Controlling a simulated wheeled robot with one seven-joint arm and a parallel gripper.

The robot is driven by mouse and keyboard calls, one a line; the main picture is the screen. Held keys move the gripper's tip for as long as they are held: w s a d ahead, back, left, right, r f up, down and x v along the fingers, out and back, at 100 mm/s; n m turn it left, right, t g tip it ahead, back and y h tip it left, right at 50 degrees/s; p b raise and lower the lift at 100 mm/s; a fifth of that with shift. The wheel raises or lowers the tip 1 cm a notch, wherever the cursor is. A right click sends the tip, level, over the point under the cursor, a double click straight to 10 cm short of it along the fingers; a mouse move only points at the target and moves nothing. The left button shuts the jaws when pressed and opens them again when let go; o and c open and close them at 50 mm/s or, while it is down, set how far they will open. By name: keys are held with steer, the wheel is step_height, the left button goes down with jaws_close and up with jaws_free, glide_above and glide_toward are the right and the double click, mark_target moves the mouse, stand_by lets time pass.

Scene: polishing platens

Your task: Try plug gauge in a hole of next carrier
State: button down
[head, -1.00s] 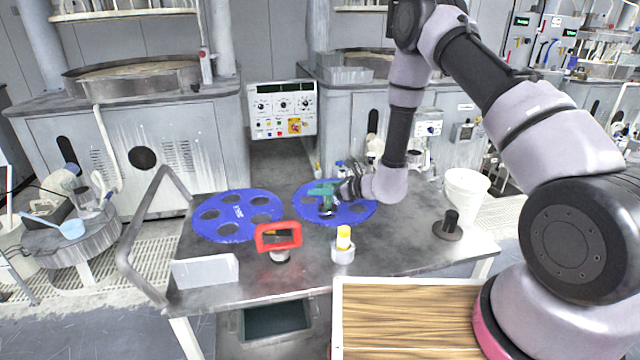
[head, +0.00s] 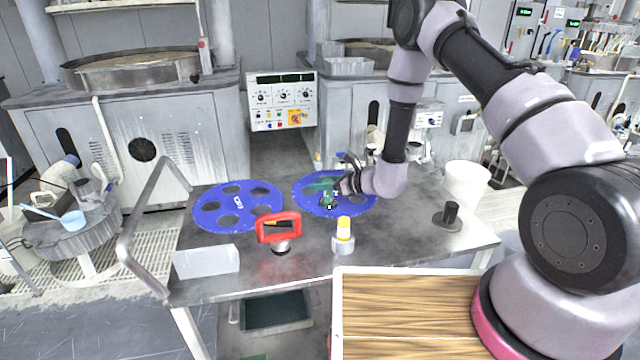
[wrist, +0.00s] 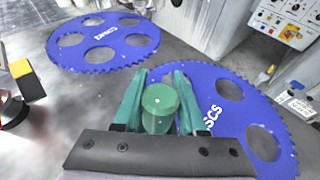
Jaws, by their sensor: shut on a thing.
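The plug gauge shows in the wrist view as a green cylinder (wrist: 160,98), end-on to the camera. My gripper's teal fingers (wrist: 161,75) are shut on it, one at each side. In the head view my gripper (head: 326,186) is over the left part of the right blue carrier (head: 345,213). That carrier, toothed and with round holes, also shows in the wrist view (wrist: 213,88). The gauge's lower end is hidden in the wrist view; I cannot tell whether it is in a hole. A second blue carrier (head: 240,203) lies flat to the left.
A red-handled item (head: 268,231), a yellow-topped item (head: 343,233) and a pale block (head: 205,262) stand along the table's near side. A black post on a round base (head: 449,213) and a white bucket (head: 464,188) are at the right.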

steer(key=shift+c, duration=1.9)
jaws_free()
steer(key=v, duration=1)
steer(key=s+d+r+n+g, duration=0.1)
steer(key=s+r+n+g, duration=0.35)
steer(key=r, duration=0.85)
steer(key=s+d+r+n+g, duration=0.1)
steer(key=s+r+n+g, duration=0.1)
steer(key=s+r+n, duration=0.8)
steer(key=s+d+r+n+t+h, duration=0.2)
steer(key=s+d+r+t+h, duration=0.1)
steer(key=d+r, duration=0.5)
steer(key=s+d+r+n+t+h, duration=0.3)
steer(key=s+d+r+h, duration=0.3)
steer(key=d, duration=0.5)
step_height(320, 180, up, 3)
steer(key=shift+f+t+h, duration=0.15)
steer(key=shift+t+h, duration=0.3)
steer(key=shift+h, duration=0.15)
